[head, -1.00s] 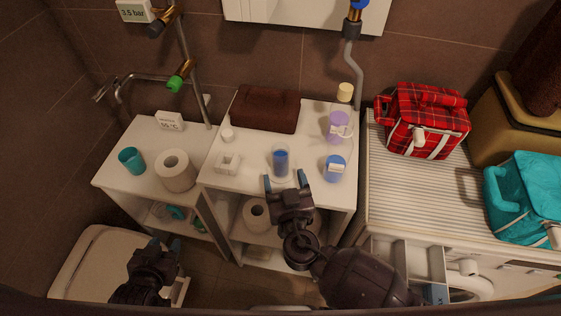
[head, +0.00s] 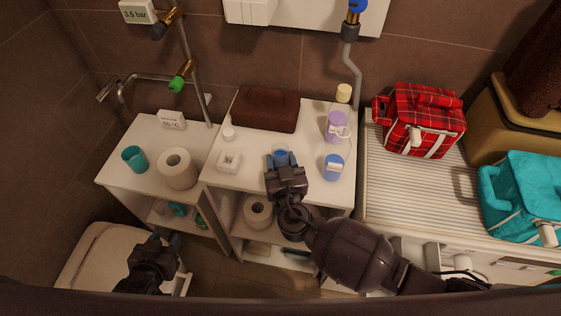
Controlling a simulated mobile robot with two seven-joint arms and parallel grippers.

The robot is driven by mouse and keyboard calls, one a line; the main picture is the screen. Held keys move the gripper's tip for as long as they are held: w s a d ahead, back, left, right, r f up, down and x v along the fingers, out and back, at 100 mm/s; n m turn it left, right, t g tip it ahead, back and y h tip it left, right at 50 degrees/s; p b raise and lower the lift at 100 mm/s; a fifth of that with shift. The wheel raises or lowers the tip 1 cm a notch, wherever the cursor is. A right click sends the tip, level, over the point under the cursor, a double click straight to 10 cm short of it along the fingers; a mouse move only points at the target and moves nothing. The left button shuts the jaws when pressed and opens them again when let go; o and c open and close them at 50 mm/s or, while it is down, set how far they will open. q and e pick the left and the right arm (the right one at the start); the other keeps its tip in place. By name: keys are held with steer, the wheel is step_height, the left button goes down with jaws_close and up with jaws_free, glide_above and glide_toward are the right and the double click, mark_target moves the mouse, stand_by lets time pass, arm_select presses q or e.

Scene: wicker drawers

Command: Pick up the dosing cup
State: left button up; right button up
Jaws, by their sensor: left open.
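A small clear cup with blue in it, which looks like the dosing cup (head: 281,155), stands on the white cabinet top (head: 260,148) in the head view. My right gripper (head: 283,160) is at the cup's near side and hides its lower part. I cannot tell whether its fingers are beside the cup or touching it, or whether they are shut. My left gripper (head: 164,241) is open and empty, low at the left, far from the cup.
A blue jar (head: 333,168) and a purple bottle (head: 336,126) stand right of the cup. A white holder (head: 229,161) is to its left, a brown towel (head: 265,108) behind. A teal cup (head: 134,158) and paper roll (head: 179,168) stand on the left cabinet.

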steer(key=c, duration=0.4)
steer(key=shift+c, duration=0.3)
steer(key=shift+r, duration=0.2)
